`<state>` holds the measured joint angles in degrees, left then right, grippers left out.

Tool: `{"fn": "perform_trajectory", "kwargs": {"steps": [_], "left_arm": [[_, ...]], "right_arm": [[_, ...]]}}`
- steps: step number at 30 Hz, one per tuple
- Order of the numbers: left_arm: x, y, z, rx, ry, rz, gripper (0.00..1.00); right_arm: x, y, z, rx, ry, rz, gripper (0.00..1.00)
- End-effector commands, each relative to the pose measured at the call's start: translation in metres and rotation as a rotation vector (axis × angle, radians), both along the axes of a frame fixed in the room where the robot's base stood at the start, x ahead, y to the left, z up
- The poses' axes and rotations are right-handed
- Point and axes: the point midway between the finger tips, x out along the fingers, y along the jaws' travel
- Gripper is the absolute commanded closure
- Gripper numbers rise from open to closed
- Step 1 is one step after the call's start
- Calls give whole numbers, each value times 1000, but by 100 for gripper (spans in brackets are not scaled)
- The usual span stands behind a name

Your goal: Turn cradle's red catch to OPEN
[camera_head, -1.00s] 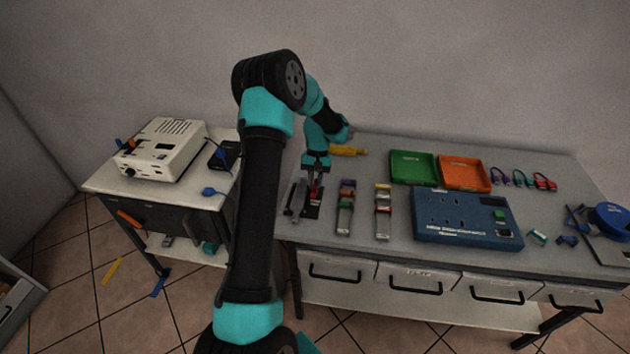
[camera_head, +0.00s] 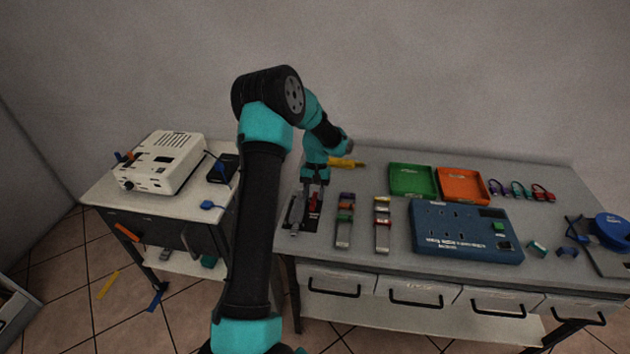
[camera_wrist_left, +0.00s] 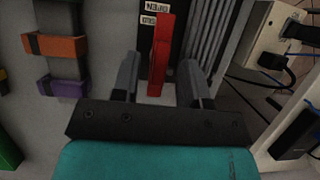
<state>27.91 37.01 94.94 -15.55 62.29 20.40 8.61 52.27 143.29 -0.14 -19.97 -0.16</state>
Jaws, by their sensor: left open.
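The cradle (camera_head: 297,212) stands near the left end of the main table, with its red catch (camera_head: 313,203) on a dark plate. In the left wrist view the red catch (camera_wrist_left: 159,58) is a long upright bar beside white labels (camera_wrist_left: 156,12), one of which reads OPEN. My left gripper (camera_head: 314,191) points down over the catch. In the left wrist view its two fingers (camera_wrist_left: 160,72) are open, one on each side of the red bar, with gaps showing between. Contact is not visible. My right gripper is not in view.
A yellow tool (camera_head: 345,163) lies behind. Green (camera_head: 410,192) and orange trays and a blue panel (camera_head: 460,246) sit further right. A white device (camera_head: 165,165) stands on the left cart.

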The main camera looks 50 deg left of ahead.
Motion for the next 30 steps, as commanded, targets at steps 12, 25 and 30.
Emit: {"fn": "perform_trajectory", "kwargs": {"steps": [12, 25, 30], "left_arm": [[18, 12, 50, 2, -5, -1, 60], [43, 31, 127, 2, -5, -1, 60], [51, 36, 149, 1, -4, -1, 60]], "right_arm": [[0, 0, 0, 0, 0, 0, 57], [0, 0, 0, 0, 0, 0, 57], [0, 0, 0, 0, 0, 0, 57]]}}
